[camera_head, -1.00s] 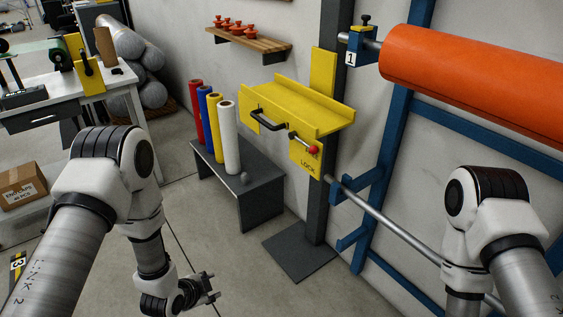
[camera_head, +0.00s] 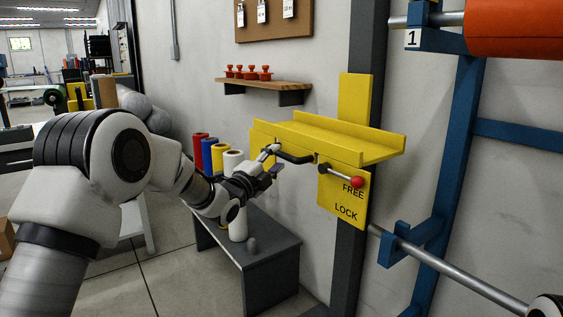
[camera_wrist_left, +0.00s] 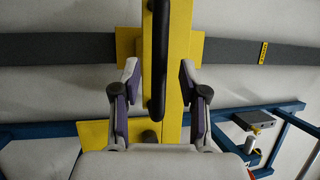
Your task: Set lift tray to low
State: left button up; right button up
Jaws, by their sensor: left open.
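The lift tray (camera_head: 345,138) is a yellow trough on a dark upright post, with a black bar handle (camera_head: 295,158) on its front. It also shows in the wrist view (camera_wrist_left: 178,70). A lever with a red knob (camera_head: 357,182) sits on a yellow plate (camera_head: 343,205) below, its knob just above the word FREE and well above LOCK. My left gripper (camera_head: 272,152) is at the handle's left part. In the wrist view the black handle (camera_wrist_left: 157,60) lies between the open fingers of my left gripper (camera_wrist_left: 158,80), with gaps on both sides. My right gripper is out of view.
A grey bench (camera_head: 265,250) with coloured rolls stands below my left arm. A wooden shelf (camera_head: 262,84) with red-orange items is on the wall behind. A blue rack (camera_head: 455,150) with an orange roll (camera_head: 520,30) stands at the right.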

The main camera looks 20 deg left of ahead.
aim_at(279, 156)
pick_arm(q)
jog(key=x, duration=0.3)
jog(key=shift+w, duration=0.15)
jog(key=c, duration=0.8)
grip_shut()
jog(key=shift+f, duration=0.1)
notch_tip(279, 156, down, 19)
jog(key=b, duration=0.8)
jog(key=shift+f+b, duration=0.15)
jog(key=shift+b, duration=0.15)
jog(key=shift+d, duration=0.1)
jog(key=o, duration=0.8)
grip_release()
